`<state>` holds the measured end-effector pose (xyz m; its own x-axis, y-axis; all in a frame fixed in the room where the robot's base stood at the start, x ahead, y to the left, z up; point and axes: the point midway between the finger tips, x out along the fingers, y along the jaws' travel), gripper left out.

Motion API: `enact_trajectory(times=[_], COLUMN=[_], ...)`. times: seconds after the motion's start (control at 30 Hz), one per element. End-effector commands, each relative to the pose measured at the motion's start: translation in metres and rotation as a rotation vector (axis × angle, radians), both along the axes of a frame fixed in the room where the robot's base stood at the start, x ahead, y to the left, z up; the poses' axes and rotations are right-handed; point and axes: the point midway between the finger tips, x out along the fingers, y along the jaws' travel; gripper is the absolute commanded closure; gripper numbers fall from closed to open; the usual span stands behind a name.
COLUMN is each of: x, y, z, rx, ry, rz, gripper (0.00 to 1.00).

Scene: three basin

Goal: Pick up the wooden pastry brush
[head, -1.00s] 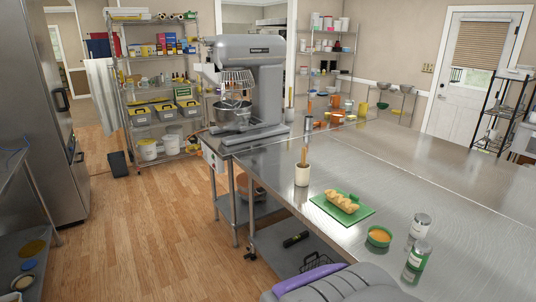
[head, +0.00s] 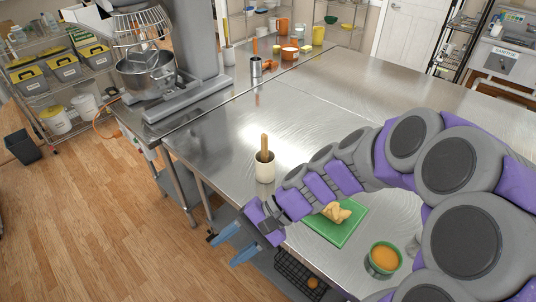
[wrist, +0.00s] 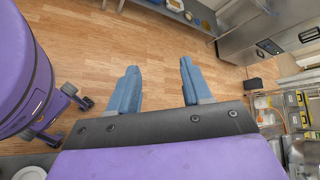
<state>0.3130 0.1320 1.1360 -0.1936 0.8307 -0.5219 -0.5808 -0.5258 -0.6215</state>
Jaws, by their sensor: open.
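A wooden handle (head: 265,145), which looks like that of the pastry brush, stands upright in a white cup (head: 265,170) on the steel table. The brush's lower end is hidden inside the cup. My gripper (head: 224,246) is open and empty, to the left of and nearer than the cup, out past the table's edge. In the wrist view my gripper (wrist: 158,85) shows two blue fingers spread apart over the wooden floor. Neither the brush nor the cup shows in the wrist view.
On the steel table (head: 220,135), a green board (head: 337,232) with bread lies right of the cup, partly behind my arm. A green bowl (head: 384,258) of orange contents is nearer. A mixer (head: 150,65) stands far left.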

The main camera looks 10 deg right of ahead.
Motion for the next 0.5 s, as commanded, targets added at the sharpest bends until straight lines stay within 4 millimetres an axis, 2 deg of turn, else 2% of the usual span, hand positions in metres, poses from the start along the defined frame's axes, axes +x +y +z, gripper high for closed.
enact_trajectory(times=[0.13, 0.23, 0.37, 0.5], x=[0.049, 0.084, 0.129, 0.174], y=[0.001, -0.012, -0.041, -0.083], z=[0.015, 0.020, 0.020, 0.011], rx=[0.160, 0.264, 0.397, 0.529], ry=[0.098, 0.160, 0.250, 0.345], rz=[-0.178, -0.307, -0.484, -0.685], gripper=[0.51, 0.51, 0.51, 0.51])
